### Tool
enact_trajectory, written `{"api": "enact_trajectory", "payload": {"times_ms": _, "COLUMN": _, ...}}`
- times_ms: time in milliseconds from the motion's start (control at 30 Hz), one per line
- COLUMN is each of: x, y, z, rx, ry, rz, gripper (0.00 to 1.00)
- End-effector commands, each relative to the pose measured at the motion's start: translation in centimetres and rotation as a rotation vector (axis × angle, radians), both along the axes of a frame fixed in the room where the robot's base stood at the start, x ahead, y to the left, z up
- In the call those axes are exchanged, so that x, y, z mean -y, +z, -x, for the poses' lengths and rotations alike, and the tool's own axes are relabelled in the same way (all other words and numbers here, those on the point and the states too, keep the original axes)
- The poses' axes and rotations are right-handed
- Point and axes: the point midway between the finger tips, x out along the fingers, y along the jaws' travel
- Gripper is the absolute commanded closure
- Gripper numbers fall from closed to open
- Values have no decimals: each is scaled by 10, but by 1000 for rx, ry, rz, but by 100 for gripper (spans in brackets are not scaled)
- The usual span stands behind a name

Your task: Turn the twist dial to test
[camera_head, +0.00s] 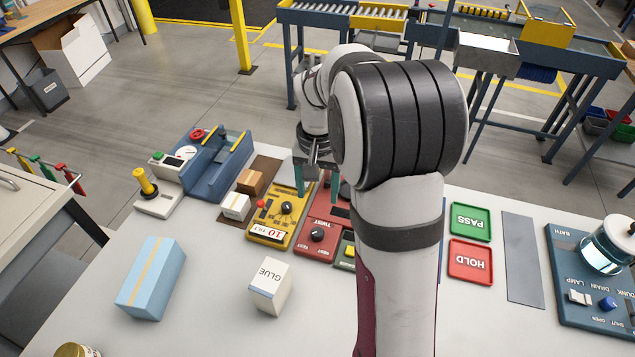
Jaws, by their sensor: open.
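The twist dial (317,235) is a round black knob on a red panel (328,216) marked TWIST, with small words at its near edge, one at the left and one at the right. The dial's pointer is too small to read surely. My gripper (316,187) is open, with teal fingers pointing down at the far end of the red panel, beyond the dial and apart from it. My arm hides the right part of the panel area.
A yellow panel (268,232) with another black knob (287,208) stands just left. A glue box (269,287) and a blue box (151,278) stand on the near table. Green PASS (470,221) and red HOLD (470,262) trays lie right of my arm.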

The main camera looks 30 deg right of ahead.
Motion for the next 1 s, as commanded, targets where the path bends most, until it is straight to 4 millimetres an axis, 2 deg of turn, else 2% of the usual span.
{"api": "enact_trajectory", "payload": {"times_ms": 100, "x": 0, "y": 16, "z": 0, "rx": 1, "ry": -1, "rz": 0, "gripper": 32}}
{"api": "enact_trajectory", "payload": {"times_ms": 200, "x": 0, "y": 20, "z": 0, "rx": -1, "ry": 0, "rz": -1, "gripper": 32}}
{"api": "enact_trajectory", "payload": {"times_ms": 433, "x": 0, "y": 21, "z": 0, "rx": -1, "ry": -1, "rz": -1, "gripper": 32}}
{"api": "enact_trajectory", "payload": {"times_ms": 600, "x": 0, "y": 18, "z": 0, "rx": -2, "ry": -92, "rz": -1, "gripper": 32}}
{"api": "enact_trajectory", "payload": {"times_ms": 667, "x": 0, "y": 11, "z": 0, "rx": -3, "ry": -93, "rz": -1, "gripper": 32}}
{"api": "enact_trajectory", "payload": {"times_ms": 767, "x": 0, "y": -12, "z": 1, "rx": -6, "ry": -91, "rz": -1, "gripper": 32}}
{"api": "enact_trajectory", "payload": {"times_ms": 1000, "x": 0, "y": -86, "z": 2, "rx": -6, "ry": -92, "rz": -2, "gripper": 32}}
